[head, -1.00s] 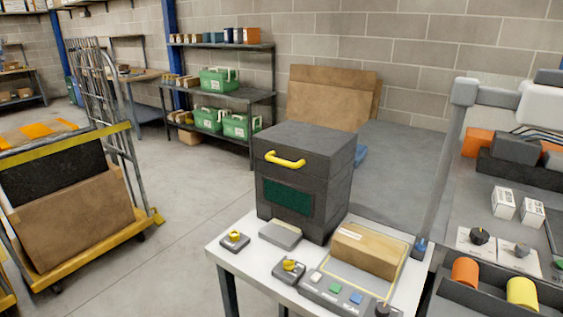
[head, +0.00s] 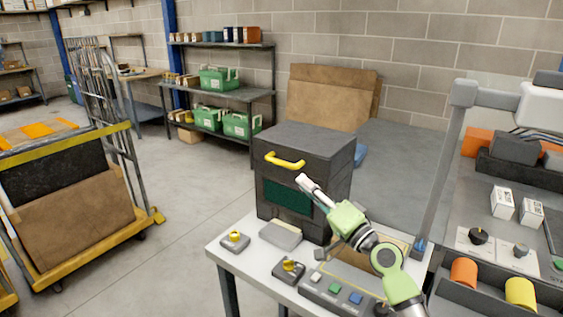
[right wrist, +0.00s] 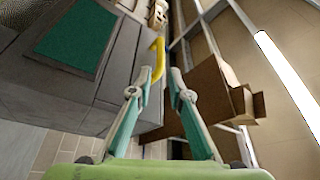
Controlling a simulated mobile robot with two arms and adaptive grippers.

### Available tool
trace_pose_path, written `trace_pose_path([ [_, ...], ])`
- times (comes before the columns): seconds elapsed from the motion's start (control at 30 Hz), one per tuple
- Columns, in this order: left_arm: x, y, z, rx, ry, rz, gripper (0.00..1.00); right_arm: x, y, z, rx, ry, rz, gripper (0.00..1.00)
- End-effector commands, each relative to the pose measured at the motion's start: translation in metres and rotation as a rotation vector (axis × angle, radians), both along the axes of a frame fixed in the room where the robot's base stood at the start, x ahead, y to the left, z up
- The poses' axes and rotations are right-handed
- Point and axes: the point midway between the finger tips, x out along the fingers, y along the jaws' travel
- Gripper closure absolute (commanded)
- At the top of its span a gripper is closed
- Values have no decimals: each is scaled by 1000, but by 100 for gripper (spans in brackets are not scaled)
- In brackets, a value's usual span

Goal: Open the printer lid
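The printer (head: 305,165) is a dark grey box with a green front panel, standing on a white table. Its lid (head: 308,136) is down, and a yellow handle (head: 285,160) sits on the lid's front. My right gripper (head: 303,182) is in front of the printer, just right of and below the handle. In the right wrist view, my right gripper (right wrist: 155,82) has its two fingers apart with nothing between them. The yellow handle (right wrist: 158,60) lies just beyond the fingertips. My left gripper is not in view.
On the white table (head: 235,260) are a grey pad (head: 281,235), small yellow-knobbed controls and a button panel (head: 335,294). My right arm covers most of a cardboard box. A grey post (head: 450,165) rises at the right.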

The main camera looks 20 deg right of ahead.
Motion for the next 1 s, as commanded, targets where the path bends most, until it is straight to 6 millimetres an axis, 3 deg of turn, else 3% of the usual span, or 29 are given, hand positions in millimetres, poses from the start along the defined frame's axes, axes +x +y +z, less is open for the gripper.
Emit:
trace_pose_path([
  [0.3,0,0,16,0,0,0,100,63,24,17,0,0,2,82],
  [0.5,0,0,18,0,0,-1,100,91,33,21,-1,1,2,82],
  [0.7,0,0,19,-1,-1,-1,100,102,38,23,-3,1,2,82],
  [1.0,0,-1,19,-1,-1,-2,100,103,38,23,-4,1,1,82],
])
